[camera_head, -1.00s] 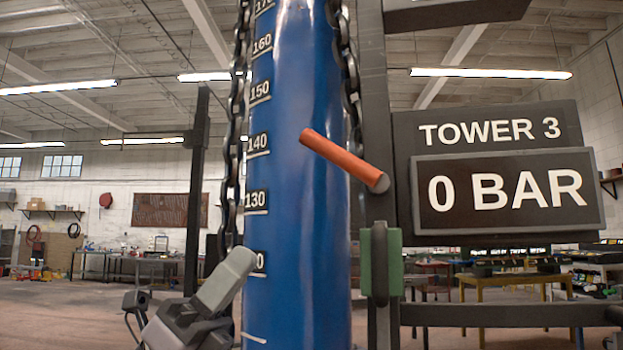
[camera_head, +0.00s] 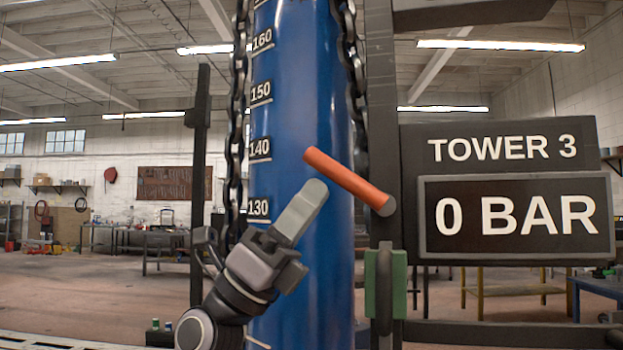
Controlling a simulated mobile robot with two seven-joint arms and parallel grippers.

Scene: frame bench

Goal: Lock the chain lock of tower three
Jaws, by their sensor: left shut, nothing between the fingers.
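The blue tower cylinder (camera_head: 292,110) stands upright with a white number scale. A dark chain (camera_head: 236,130) hangs along its left side and another chain (camera_head: 350,50) along its right. An orange bar (camera_head: 345,178), probably the lock's handle, slants down to the right, its dark end by the black post (camera_head: 381,120). A green block with a dark rounded part (camera_head: 385,285) sits on the post below it. My left gripper (camera_head: 314,192) is shut and empty, in front of the cylinder. Its tip is just below and left of the orange bar, seemingly apart. My right gripper is not in view.
A sign reading TOWER 3 (camera_head: 505,146) and a display reading 0 BAR (camera_head: 516,217) are at the right of the post. A dark horizontal beam (camera_head: 510,333) runs below them. Another dark post (camera_head: 199,170) stands at the left. Workbenches are far behind.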

